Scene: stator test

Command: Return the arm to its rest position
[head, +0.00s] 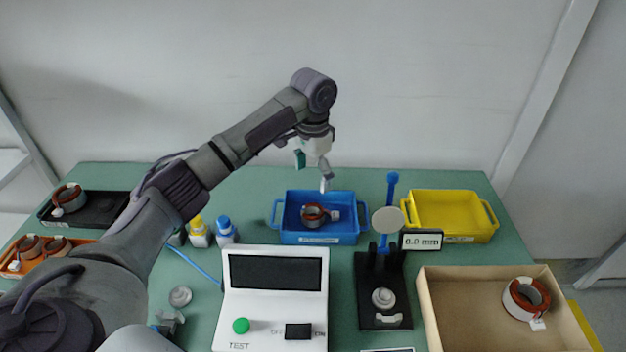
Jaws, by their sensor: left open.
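My left arm reaches in from the left over the table, with its wrist bent down. My left gripper (313,170) hangs above the blue tray (320,238) with its fingers spread apart and nothing between them. A copper stator (313,214) with a white tag lies in the blue tray, below and apart from the gripper. My right gripper does not show.
A tester box (275,310) with a green button stands at front centre. Right of it are a gauge stand (368,290), a yellow tray (450,236) and a cardboard box (440,325) holding a stator (526,300). Bottles (227,232) and black (112,222) and orange trays (8,264) lie left.

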